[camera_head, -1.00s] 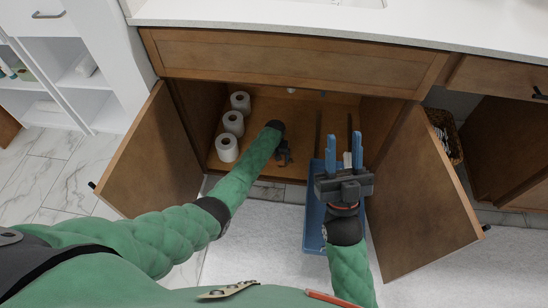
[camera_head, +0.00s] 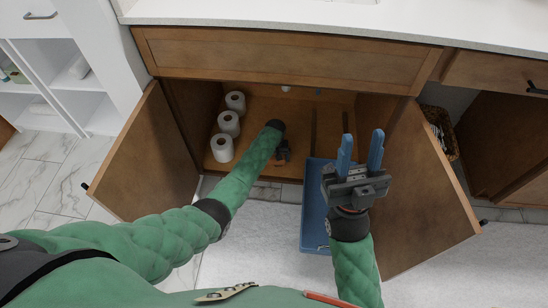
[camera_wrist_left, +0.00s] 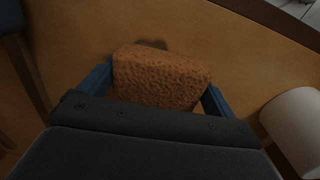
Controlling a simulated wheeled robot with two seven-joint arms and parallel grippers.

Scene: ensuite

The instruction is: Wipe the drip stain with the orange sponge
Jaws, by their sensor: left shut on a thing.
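My left gripper (camera_head: 283,153) reaches into the open cabinet, low over its wooden floor (camera_head: 262,112). In the left wrist view it is shut on the orange sponge (camera_wrist_left: 162,77), a brown-orange porous block held between its blue fingers. A dark patch (camera_wrist_left: 152,43) shows on the wood just past the sponge's far edge; I cannot tell whether it is the drip stain or a shadow. In the head view the sponge is mostly hidden by my left arm. My right gripper (camera_head: 360,152) is open and empty, in front of the cabinet's right side.
Several white paper rolls (camera_head: 228,124) line the cabinet's left side; one also shows in the left wrist view (camera_wrist_left: 298,128). A blue tray (camera_head: 314,205) extends out below my right gripper. Open doors stand left (camera_head: 142,160) and right (camera_head: 425,190).

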